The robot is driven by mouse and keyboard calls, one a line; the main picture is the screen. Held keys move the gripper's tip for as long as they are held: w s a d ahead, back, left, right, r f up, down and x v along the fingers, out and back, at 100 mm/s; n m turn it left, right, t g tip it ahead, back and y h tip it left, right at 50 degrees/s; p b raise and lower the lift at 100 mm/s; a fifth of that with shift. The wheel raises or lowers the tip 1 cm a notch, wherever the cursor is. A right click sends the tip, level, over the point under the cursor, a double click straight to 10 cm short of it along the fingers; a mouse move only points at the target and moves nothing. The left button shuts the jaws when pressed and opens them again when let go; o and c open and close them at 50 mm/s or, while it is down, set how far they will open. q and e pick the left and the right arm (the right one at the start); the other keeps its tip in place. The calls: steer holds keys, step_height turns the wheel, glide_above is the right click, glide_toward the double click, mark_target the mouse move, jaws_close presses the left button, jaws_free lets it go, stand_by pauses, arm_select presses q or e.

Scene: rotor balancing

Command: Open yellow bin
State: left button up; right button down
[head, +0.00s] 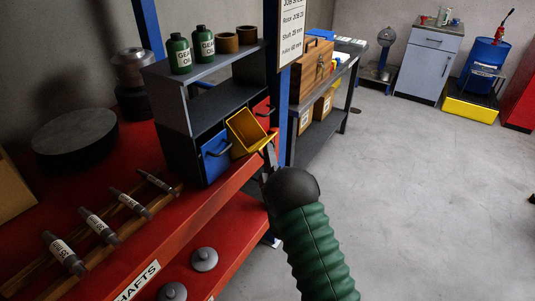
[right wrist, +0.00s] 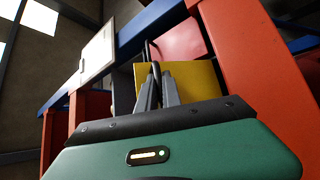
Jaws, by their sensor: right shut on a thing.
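The yellow bin (head: 248,132) is tilted outward from the dark bin unit on the red shelf, its open top showing in the head view. Its front face shows in the right wrist view (right wrist: 188,76). My right gripper (head: 269,150) is at the bin's front right edge. In the right wrist view its two fingers (right wrist: 157,80) are close together around a thin dark handle (right wrist: 149,50) in front of the yellow face. My left gripper is not in view.
A blue bin (head: 215,158) is left of the yellow one, and a red bin (head: 262,112) is to its right. A blue post (head: 285,110) stands close to the right. Gear oil bottles (head: 179,53) stand on the unit. Shafts (head: 98,226) lie on the red shelf. Floor at right is clear.

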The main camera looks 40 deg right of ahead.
steer(key=c, duration=1.8)
jaws_free()
steer(key=shift+d, duration=0.35)
steer(key=shift+s+f, duration=0.1)
steer(key=b+v, duration=0.4)
steer(key=v, duration=1.2)
steer(key=shift+s+f, duration=0.1)
steer(key=shift+s, duration=0.2)
